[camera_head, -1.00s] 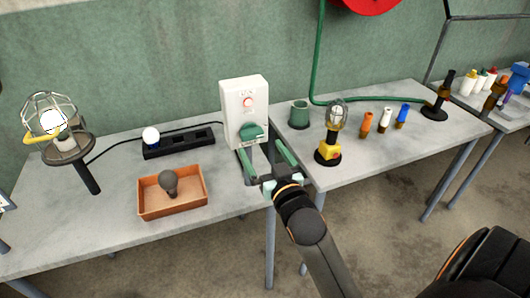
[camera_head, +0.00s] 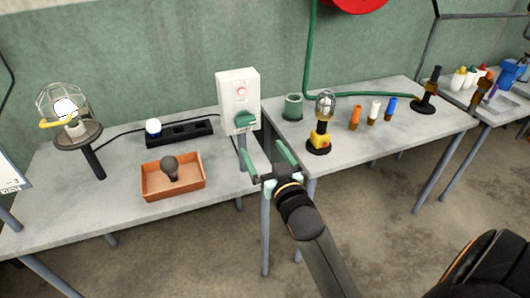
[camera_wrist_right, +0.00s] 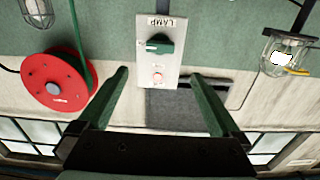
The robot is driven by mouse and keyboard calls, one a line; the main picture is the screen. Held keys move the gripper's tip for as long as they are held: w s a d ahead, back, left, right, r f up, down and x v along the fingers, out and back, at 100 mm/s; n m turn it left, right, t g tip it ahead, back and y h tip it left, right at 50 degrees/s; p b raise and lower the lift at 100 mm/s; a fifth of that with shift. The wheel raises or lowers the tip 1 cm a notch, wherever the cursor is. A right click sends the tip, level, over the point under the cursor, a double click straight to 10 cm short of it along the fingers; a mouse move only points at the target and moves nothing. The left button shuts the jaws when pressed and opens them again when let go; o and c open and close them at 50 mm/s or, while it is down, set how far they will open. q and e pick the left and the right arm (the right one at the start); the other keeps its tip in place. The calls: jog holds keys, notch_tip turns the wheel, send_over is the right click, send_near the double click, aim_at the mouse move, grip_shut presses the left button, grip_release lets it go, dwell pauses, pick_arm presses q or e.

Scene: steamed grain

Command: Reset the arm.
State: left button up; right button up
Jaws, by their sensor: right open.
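My right gripper (camera_head: 262,148) is open and empty in front of the white switch box, its green fingers apart. The box (camera_head: 238,88) has a red indicator and a green knob (camera_head: 245,121), and stands upright at the back of the left bench. In the right wrist view the fingers (camera_wrist_right: 158,74) spread below the box (camera_wrist_right: 157,62), which appears upside down with a LAMP label and its dark green knob (camera_wrist_right: 159,44). No contact between fingers and knob shows. My left gripper is not in view.
A caged lamp (camera_head: 76,136) with a bright bulb stands at left. An orange crate (camera_head: 190,187) holds a grey bulb (camera_head: 170,167). A black power strip (camera_head: 186,131) lies behind. A yellow-based caged lamp (camera_head: 320,138) stands on the right bench.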

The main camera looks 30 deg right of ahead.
dwell(0.4)
jog(key=s+a+f+n+g+y, duration=0.1)
jog(key=s+a+f+g+y, duration=0.1)
jog(key=s+a+f, duration=0.2)
jog(key=s+a+f+n+g+y, duration=0.2)
jog(key=s+f, duration=0.8)
jog(key=f, duration=0.5)
jog(key=s+a+f+n+g+y, duration=0.1)
jog(key=s+a+f+g+y, duration=0.1)
jog(key=s+a+f+g, duration=0.2)
jog(key=s+a+f, duration=0.3)
jog(key=f, duration=0.3)
jog(key=shift+s+n, duration=0.25)
jog(key=shift+n, duration=0.05)
